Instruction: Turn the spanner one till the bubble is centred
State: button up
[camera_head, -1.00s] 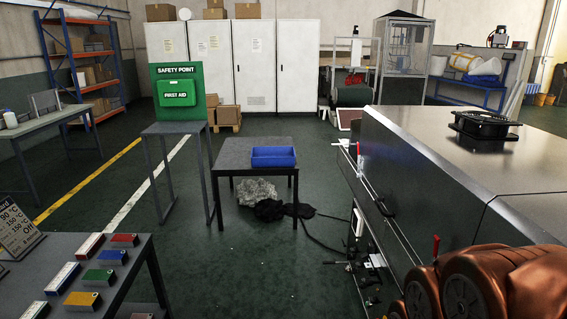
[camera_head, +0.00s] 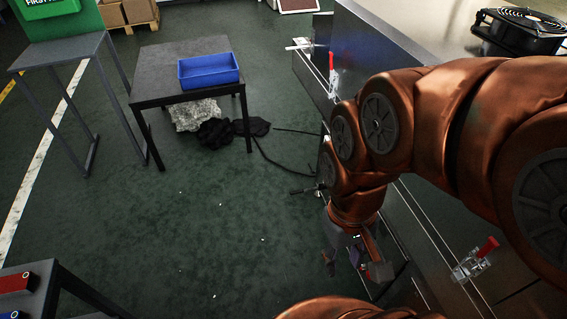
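My gripper (camera_head: 354,266) hangs at the end of my copper-coloured arm, low beside the steel dryer (camera_head: 345,60). It points down, its fingers look spread, and I see nothing between them. A dark rod-like handle (camera_head: 303,190) sticks out to the left from the dryer's lower side, above and left of my gripper in the picture. It may be a spanner, but it is too small to be sure. My arm hides much of the dryer's lower side. I cannot make out a level or its bubble.
Red-handled clamps (camera_head: 331,65) (camera_head: 487,248) sit along the dryer's side. A black fan (camera_head: 517,30) lies on its top. A dark table (camera_head: 150,75) with a blue bin (camera_head: 209,70) stands left, with black cloth (camera_head: 222,131) beneath. The green floor (camera_head: 200,235) between is mostly clear.

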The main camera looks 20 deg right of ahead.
aim_at(300, 190)
jog(key=i, duration=1.1)
jog(key=u, duration=1.1)
